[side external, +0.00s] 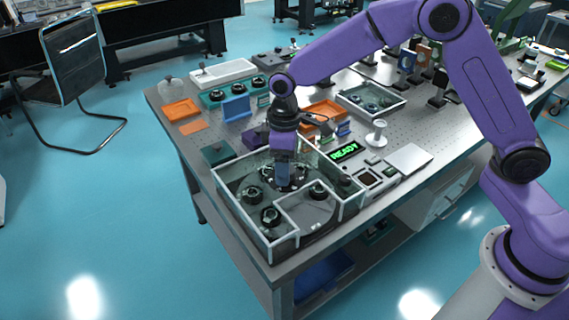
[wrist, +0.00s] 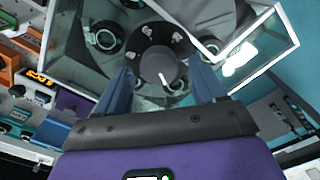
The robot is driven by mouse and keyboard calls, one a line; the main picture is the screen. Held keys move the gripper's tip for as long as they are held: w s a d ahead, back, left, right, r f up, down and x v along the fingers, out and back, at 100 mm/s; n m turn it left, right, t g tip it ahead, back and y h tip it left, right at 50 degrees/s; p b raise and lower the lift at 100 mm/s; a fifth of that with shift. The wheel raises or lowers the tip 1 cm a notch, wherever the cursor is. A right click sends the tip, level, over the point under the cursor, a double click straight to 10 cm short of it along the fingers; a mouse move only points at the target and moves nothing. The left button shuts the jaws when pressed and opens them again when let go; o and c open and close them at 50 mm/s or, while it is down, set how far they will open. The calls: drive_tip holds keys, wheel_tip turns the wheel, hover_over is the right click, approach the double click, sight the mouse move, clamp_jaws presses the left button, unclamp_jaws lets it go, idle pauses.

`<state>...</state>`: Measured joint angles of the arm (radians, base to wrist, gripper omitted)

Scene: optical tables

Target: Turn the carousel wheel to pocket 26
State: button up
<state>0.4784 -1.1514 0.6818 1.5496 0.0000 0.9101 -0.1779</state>
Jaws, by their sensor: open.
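The carousel wheel (side external: 305,209) lies inside a clear-walled case with white edges (side external: 253,238) at the near corner of the table. Dark round holders with pale rings, such as one at the front left (side external: 270,215), stand around it. In the wrist view, a dark central knob (wrist: 160,66) with a white mark sits on a round hub with small posts. My gripper (side external: 287,185) reaches down into the case. In the wrist view its blue fingers (wrist: 161,78) are apart, one on each side of the knob. Contact cannot be told. No pocket number is legible.
A green READY display (side external: 344,151) and a small keypad device (side external: 372,180) stand right of the case. Orange trays (side external: 181,109) and a blue block (side external: 236,109) lie farther back. The case walls closely surround my gripper.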

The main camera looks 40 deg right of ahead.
drive_tip(key=shift+f, duration=0.25)
clamp_jaws()
